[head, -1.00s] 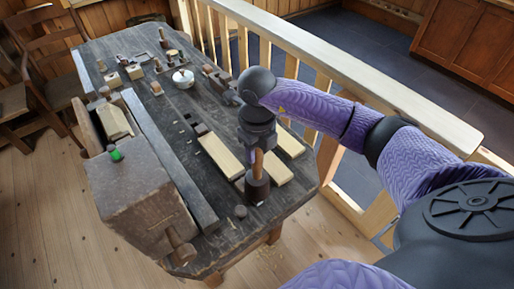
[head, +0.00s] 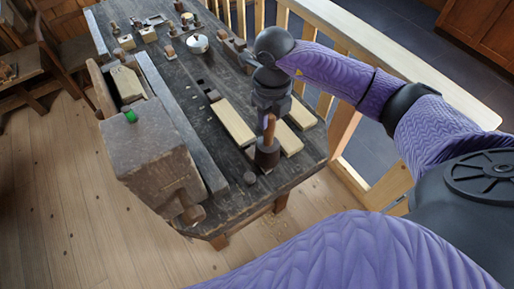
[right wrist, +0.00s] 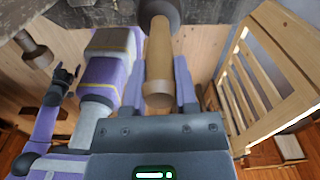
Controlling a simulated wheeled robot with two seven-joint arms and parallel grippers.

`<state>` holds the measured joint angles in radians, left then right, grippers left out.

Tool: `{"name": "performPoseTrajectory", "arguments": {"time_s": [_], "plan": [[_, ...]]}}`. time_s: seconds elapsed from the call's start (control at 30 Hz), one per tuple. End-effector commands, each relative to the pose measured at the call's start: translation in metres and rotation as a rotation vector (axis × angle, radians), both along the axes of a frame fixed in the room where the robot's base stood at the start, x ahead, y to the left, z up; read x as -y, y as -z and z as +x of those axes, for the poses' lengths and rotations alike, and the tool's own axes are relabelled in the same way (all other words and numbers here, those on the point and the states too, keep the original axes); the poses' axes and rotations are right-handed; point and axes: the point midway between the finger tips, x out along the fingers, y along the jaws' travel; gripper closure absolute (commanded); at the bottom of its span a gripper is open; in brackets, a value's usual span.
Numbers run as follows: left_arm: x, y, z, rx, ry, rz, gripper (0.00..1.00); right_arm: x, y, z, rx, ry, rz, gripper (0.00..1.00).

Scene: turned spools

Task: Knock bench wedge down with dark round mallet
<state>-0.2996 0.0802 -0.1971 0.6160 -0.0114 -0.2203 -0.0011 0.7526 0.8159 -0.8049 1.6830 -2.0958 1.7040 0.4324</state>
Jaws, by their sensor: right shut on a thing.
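The dark round mallet has a dark cylindrical head (head: 267,155) and a light wooden handle (head: 269,130) pointing up. It is head down at the bench's near right end, beside pale boards; I cannot tell if it touches the bench. My right gripper (head: 270,108) is shut on the handle, which also shows between its fingers in the right wrist view (right wrist: 158,65). A small green-topped piece (head: 130,116), perhaps the bench wedge, sticks up from the big wooden vise block at left. My left gripper (right wrist: 64,84) shows small in the right wrist view; its fingers are unclear.
The dark bench (head: 215,135) holds pale boards (head: 233,122), a small round peg (head: 250,177), a white round tin (head: 197,43) and several small tools at its far end. The vise block (head: 150,150) overhangs the left edge. A wooden railing (head: 400,85) runs along the right.

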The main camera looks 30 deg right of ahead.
Motion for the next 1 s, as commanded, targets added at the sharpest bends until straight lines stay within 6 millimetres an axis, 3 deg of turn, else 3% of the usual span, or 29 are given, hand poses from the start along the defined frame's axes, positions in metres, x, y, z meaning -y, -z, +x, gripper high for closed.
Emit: {"name": "performPoseTrajectory", "arguments": {"time_s": [0.1, 0.53, 0.83, 1.0], "plan": [[-0.002, 0.016, -0.001, -0.003, 0.001, 0.004, 0.0, 0.0, 0.019, 0.0, 0.0, 0.001, 0.0, 1.0], [-0.01, 0.013, -0.001, -0.003, 0.006, 0.015, 0.0, 0.0, 0.017, 0.0, 0.002, 0.0, 0.0, 1.0], [-0.006, -0.016, 0.001, 0.003, 0.004, 0.009, 0.0, 0.0, -0.018, 0.0, 0.003, 0.001, 0.001, 1.0], [-0.001, -0.013, 0.001, 0.002, 0.002, 0.001, 0.0, 0.0, -0.015, 0.0, 0.001, 0.0, 0.0, 1.0]]}}
